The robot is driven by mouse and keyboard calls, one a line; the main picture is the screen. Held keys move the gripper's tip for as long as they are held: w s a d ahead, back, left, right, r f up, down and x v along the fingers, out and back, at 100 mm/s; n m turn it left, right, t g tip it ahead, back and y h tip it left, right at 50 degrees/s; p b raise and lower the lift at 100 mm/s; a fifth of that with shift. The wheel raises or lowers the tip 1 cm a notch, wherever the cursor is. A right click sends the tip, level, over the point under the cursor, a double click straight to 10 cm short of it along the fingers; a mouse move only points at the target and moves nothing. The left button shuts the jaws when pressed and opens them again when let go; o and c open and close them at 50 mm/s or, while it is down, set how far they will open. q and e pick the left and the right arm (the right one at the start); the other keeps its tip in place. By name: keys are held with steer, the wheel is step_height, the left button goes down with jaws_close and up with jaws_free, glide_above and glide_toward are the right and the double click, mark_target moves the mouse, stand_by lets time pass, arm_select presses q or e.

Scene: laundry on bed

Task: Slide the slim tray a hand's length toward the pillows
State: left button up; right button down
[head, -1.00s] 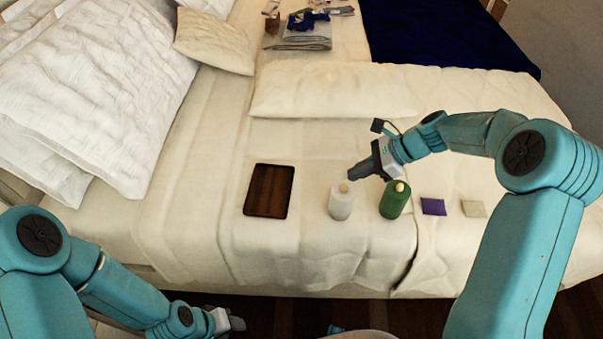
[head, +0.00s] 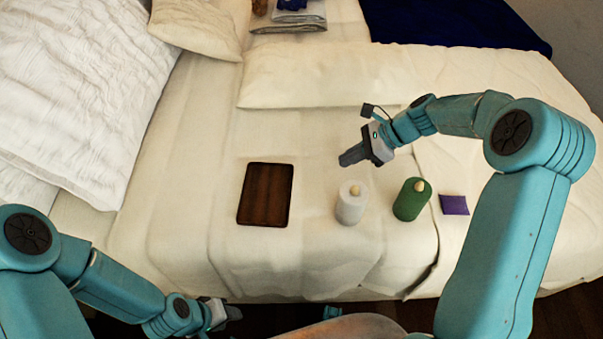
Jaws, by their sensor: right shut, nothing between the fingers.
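The slim tray (head: 265,195) is a dark brown, flat rectangle lying on the white bed sheet, left of the bottles. The white pillows (head: 85,95) lie at the left side of the bed, with bare sheet between them and the tray. My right gripper (head: 344,161) is shut and empty, above the bed to the right of the tray and apart from it. It points left, behind the white bottle. My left gripper (head: 236,312) is low at the bed's front edge, below the tray in the picture; its jaw opening is too small to tell.
A white bottle (head: 351,203) and a green bottle (head: 411,200) stand right of the tray. A purple packet (head: 454,205) lies further right. A folded bedcover roll (head: 330,75) is behind, with folded cloths (head: 288,22) beyond. The sheet left of the tray is clear.

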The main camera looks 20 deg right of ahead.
steer(key=shift+w+a+f, duration=0.1)
steer(key=shift+a+f, duration=0.2)
glide_toward(293, 181)
steer(key=f, duration=0.3)
steer(key=shift+s+d+f+b, duration=0.1)
steer(key=shift+s+f+b, duration=0.05)
steer(key=shift+s+b, duration=0.25)
steer(key=a, duration=0.1)
steer(key=w+a, duration=0.1)
steer(key=a, duration=0.1)
steer(key=shift+a+f, duration=0.15)
steer(key=shift+f, duration=0.1)
steer(key=shift+w+a, duration=0.25)
steer(key=shift+a, duration=0.25)
